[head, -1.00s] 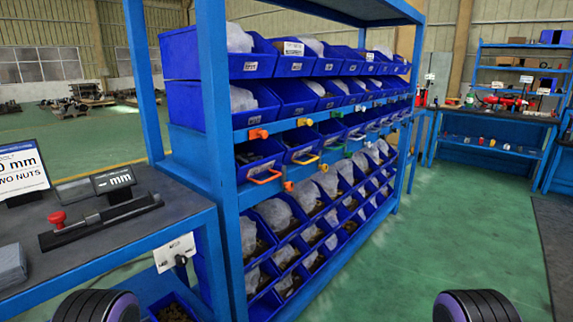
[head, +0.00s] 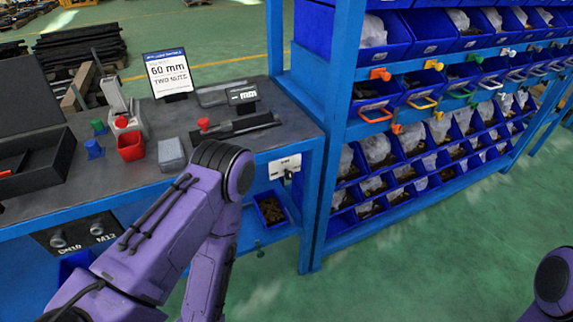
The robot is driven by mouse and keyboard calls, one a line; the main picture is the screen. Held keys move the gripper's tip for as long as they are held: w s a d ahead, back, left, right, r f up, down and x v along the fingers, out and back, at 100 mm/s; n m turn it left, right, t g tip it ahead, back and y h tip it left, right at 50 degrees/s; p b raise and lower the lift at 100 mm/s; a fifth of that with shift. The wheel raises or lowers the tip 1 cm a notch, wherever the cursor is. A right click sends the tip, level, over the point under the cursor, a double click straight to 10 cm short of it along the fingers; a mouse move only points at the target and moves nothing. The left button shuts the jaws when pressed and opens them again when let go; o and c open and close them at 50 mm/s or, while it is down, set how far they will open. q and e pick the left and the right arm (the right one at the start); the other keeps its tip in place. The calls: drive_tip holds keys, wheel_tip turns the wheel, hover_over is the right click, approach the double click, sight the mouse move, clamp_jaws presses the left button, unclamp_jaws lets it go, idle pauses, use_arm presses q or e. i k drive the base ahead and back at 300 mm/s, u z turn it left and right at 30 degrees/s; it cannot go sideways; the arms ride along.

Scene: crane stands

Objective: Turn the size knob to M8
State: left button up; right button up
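A dark panel (head: 78,234) hangs under the front edge of the workbench at lower left. It carries two grey round knobs, one (head: 58,241) labelled DN10 and one (head: 97,229) labelled M12. The M12 label is the one with an M size; I do not see M8 on it. My purple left arm rises just right of the panel, bends at the bench's front edge and drops down again out of the picture. Its gripper is out of view. Only a bit of my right arm shows at lower right, without its gripper.
A blue rack (head: 342,110) of bins stands right. Green floor is free in front.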

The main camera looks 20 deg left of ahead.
sight(288, 175)
drive_tip(key=u, duration=2.85)
drive_tip(key=k, duration=0.45)
drive_tip(key=z, duration=2.35)
